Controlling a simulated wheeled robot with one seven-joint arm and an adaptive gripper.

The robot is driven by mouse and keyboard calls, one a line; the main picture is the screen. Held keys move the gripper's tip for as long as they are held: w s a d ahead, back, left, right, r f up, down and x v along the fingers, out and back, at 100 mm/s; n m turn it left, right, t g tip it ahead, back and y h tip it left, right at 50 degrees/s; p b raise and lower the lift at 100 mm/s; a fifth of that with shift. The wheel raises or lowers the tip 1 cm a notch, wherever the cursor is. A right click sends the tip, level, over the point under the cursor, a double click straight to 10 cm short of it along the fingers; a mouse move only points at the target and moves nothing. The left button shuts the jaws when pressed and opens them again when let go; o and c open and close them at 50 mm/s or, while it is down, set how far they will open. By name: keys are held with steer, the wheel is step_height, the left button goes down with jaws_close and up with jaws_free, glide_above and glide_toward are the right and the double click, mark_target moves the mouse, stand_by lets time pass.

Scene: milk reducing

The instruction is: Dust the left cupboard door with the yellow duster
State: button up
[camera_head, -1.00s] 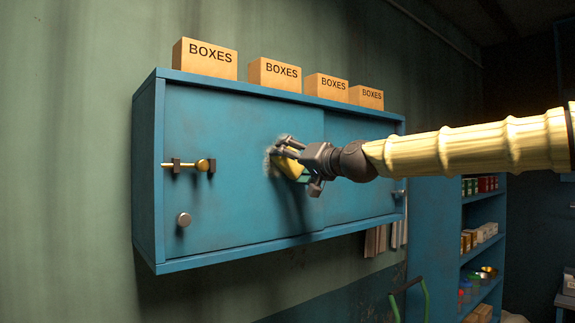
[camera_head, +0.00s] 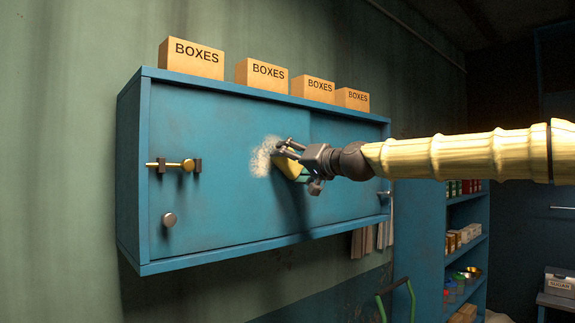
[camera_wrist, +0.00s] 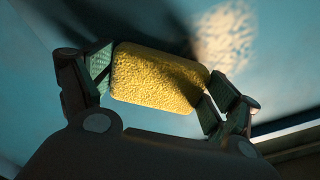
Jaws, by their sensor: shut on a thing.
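The left cupboard door (camera_head: 222,205) is a blue sliding panel on a wall cupboard, with a round knob (camera_head: 169,219) and a brass-tipped bolt (camera_head: 180,165). A pale, dusty-looking patch (camera_head: 260,158) shows on the door and also in the wrist view (camera_wrist: 226,38). My gripper (camera_head: 291,160) is at the door's right part, just right of the patch. In the wrist view my gripper (camera_wrist: 158,88) is shut on the yellow duster (camera_wrist: 150,75), a sponge-like block held between both fingers. The duster is close to the door; I cannot tell whether it touches.
Several cardboard boxes marked BOXES (camera_head: 192,58) stand on top of the cupboard (camera_head: 128,180). The right door (camera_head: 345,140) is partly behind my arm. Blue shelves (camera_head: 467,240) with goods stand at the right. A green handle (camera_head: 397,292) shows below.

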mark_target(283, 158)
steer(key=shift+w+d, duration=0.7)
steer(key=shift+d, duration=0.2)
steer(key=shift+s+a+r+b, duration=0.25)
steer(key=shift+s+a, duration=0.25)
steer(key=shift+a, duration=0.2)
steer(key=shift+s+a+r+b, duration=0.25)
steer(key=shift+s+a, duration=0.25)
steer(key=shift+a, duration=0.15)
steer(key=shift+s+a+r+b, duration=0.25)
steer(key=shift+s+a, duration=0.25)
steer(key=shift+a, duration=0.2)
steer(key=shift+s+a+b, duration=0.3)
steer(key=shift+s+a, duration=0.3)
steer(key=shift+a, duration=0.2)
steer(key=shift+a, duration=0.1)
steer(key=shift+s+a+b, duration=0.45)
steer(key=shift+s+a, duration=0.5)
steer(key=shift+a, duration=0.25)
steer(key=shift+s+a, duration=0.1)
